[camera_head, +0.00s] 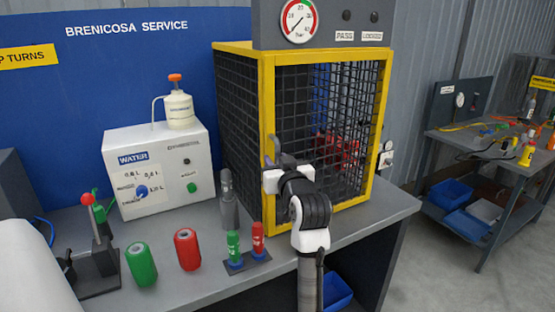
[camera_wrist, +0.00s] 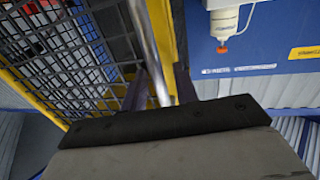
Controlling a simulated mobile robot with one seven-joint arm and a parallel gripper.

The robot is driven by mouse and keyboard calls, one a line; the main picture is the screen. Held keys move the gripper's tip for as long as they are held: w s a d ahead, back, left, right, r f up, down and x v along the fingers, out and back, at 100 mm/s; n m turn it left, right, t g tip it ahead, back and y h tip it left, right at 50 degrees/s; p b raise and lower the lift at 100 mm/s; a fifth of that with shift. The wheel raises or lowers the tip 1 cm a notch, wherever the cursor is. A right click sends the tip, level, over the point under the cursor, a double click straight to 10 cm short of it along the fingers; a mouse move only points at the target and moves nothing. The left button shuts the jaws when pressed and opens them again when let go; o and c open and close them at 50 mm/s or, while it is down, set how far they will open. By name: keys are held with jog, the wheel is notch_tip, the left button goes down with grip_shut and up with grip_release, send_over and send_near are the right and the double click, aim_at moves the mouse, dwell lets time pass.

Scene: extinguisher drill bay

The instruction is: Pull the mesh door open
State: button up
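The mesh door (camera_head: 325,130) is the black wire front of a yellow-framed cage. It looks closed in its frame. Its upright silver handle bar (camera_wrist: 148,45) is clear in the wrist view, next to the yellow frame edge. In the head view my gripper (camera_head: 273,160) is at the door's left edge and hides most of the handle. In the wrist view my gripper (camera_wrist: 160,85) has one finger on each side of the bar. Narrow gaps seem to show between bar and fingers, so it looks open around the bar.
A water unit (camera_head: 160,170) stands left of the cage. Green (camera_head: 141,264) and red (camera_head: 187,249) cylinders and a small stand with two bottles (camera_head: 246,258) are on the bench front. A pressure gauge (camera_head: 299,20) is above the cage. A side table (camera_head: 440,140) is at right.

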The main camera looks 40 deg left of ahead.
grip_shut()
jog(key=shift+d, duration=0.15)
